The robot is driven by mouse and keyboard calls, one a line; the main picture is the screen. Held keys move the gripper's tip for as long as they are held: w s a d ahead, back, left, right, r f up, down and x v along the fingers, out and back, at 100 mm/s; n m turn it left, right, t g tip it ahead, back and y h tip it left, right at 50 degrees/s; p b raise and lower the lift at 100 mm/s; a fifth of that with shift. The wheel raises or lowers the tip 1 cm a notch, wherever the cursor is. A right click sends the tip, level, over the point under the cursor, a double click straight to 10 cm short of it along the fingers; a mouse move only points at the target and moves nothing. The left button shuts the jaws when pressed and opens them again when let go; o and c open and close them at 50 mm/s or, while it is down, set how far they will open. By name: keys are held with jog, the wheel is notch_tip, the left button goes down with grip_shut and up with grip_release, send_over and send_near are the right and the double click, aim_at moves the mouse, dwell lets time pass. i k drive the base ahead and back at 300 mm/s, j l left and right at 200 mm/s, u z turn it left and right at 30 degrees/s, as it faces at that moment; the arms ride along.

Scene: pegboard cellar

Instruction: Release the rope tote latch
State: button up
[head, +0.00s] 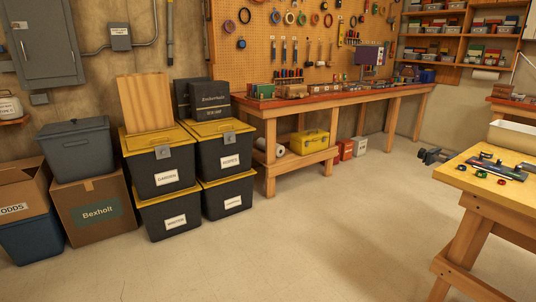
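The rope tote (211,156) is a black bin with a yellow lid and a white label that seems to read "ROPES". It sits on top of another yellow-lidded tote, left of the workbench. Its grey latch (229,138) is on the front face at the lid's edge and looks closed against the front. The yellow lid (208,129) lies flat on the bin. My gripper is not in view.
A similar "GARDEN" tote (144,175) with its own latch stands directly left, with a wooden board (146,102) upright at its back. The workbench (270,170) stands to the right. The concrete floor (300,235) in front is clear. A yellow-topped table (490,172) is at right.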

aim_at(229, 137)
jog(key=i, duration=2.3)
jog(key=i+l+u, duration=0.15)
jog(key=i+u, duration=0.25)
jog(key=i, duration=0.35)
jog(key=i+l+u, duration=0.4)
jog(key=i, duration=0.3)
jog(key=i+l+u, duration=0.4)
jog(key=i+l, duration=0.25)
